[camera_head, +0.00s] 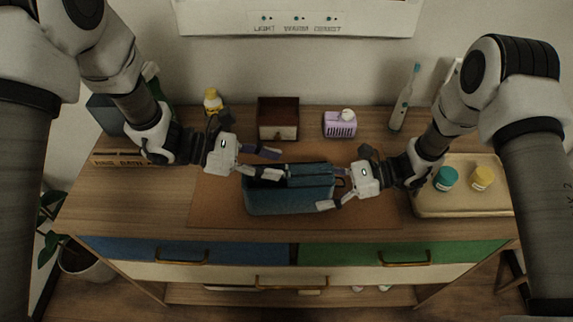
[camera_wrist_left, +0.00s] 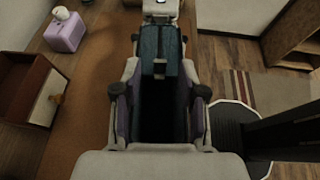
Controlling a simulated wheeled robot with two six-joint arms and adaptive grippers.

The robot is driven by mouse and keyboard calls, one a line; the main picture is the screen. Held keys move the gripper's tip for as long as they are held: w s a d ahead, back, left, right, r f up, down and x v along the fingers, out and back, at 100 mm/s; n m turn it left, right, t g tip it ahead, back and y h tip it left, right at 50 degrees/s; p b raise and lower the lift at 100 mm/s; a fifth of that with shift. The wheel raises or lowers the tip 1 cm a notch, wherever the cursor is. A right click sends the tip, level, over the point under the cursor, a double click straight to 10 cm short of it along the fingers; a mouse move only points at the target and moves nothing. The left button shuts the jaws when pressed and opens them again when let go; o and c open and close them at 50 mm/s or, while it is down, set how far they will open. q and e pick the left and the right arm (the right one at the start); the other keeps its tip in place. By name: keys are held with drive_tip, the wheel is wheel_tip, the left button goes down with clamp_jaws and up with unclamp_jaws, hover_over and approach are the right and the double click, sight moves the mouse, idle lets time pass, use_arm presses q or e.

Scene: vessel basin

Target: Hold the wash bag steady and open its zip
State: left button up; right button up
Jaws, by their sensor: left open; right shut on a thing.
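The teal wash bag (camera_head: 290,203) lies on a brown mat at the middle of the table. Its top shows a dark opening at the left part, while the teal top to the right looks closed. In the left wrist view the dark opening (camera_wrist_left: 163,112) lies between my fingers, with a small grey piece, perhaps the zip pull (camera_wrist_left: 160,69), at its far edge. My left gripper (camera_head: 270,164) is open over the bag's left part. My right gripper (camera_head: 331,190) is shut on the bag's right end; the exact contact is partly hidden.
Behind the bag stand a yellow-capped bottle (camera_head: 212,102), a brown box (camera_head: 278,122) and a lilac holder (camera_head: 340,124). A toothbrush (camera_head: 404,98) stands further right. A tray (camera_head: 462,207) with a teal jar (camera_head: 445,178) and a yellow jar (camera_head: 483,178) is at the right. The table front is clear.

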sight(286, 167)
use_arm(q)
drive_tip(key=x, duration=0.4)
drive_tip(key=shift+a, duration=0.1)
clamp_jaws()
drive_tip(key=shift+d, duration=2.1)
unclamp_jaws()
drive_tip(key=shift+a, duration=0.1)
